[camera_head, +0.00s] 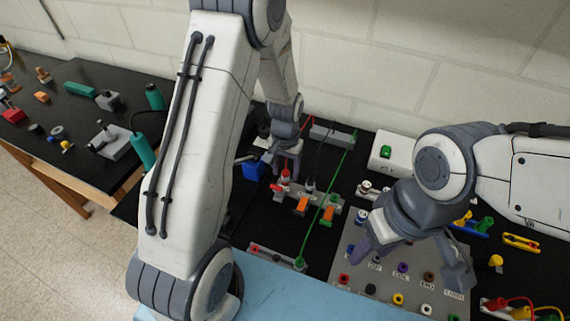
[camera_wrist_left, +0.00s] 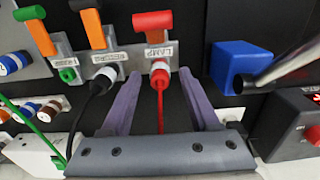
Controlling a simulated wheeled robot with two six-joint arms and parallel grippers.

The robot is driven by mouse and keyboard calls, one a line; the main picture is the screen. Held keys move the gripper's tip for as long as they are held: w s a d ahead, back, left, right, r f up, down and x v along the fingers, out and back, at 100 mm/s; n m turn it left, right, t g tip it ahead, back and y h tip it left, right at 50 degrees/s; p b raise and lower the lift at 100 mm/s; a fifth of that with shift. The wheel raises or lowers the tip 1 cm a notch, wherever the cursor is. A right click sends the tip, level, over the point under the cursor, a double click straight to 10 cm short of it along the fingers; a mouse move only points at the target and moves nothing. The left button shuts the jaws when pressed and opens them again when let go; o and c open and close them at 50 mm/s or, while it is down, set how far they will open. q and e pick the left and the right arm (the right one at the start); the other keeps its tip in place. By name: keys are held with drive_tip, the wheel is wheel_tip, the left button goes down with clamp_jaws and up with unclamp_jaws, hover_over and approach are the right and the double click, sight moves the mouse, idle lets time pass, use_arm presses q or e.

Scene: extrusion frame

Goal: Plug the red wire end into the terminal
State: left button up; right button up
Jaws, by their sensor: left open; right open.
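The terminal block (camera_wrist_left: 125,60) carries labelled positions with levers. The LAMP position has a red lever (camera_wrist_left: 152,22), and below its label is a red terminal with a white ring (camera_wrist_left: 160,72). A red wire (camera_wrist_left: 160,112) runs from that terminal down between my left fingers. I cannot tell whether its end is fully seated. My left gripper (camera_head: 287,168) is open just in front of the LAMP position; its purple fingers (camera_wrist_left: 159,80) are apart on both sides of the wire without visible contact. My right gripper (camera_head: 411,262) is open and empty over the grey panel of coloured sockets (camera_head: 350,283).
A black wire (camera_wrist_left: 92,105) runs from the middle terminal, left of the red one. A blue block (camera_wrist_left: 232,65) with a metal rod is close on the right. A taut green wire (camera_head: 325,200) crosses the board. A side table (camera_head: 75,135) holds loose parts.

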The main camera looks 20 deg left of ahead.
use_arm(q)
wheel_tip(320, 180, up, 10)
drive_tip(key=b, duration=0.1)
drive_tip(key=shift+b, duration=0.35)
drive_tip(key=shift+r, duration=0.1)
drive_tip(key=s+d+r+m, duration=0.4)
drive_tip(key=s+d+r, duration=0.1)
drive_tip(key=s+d, duration=0.7)
drive_tip(key=s+d+m+h, duration=0.1)
drive_tip(key=s+d+m, duration=0.1)
drive_tip(key=s, duration=0.9)
drive_tip(key=shift+s+r+m, duration=0.35)
drive_tip(key=shift+r+m, duration=0.05)
drive_tip(key=shift+r, duration=0.05)
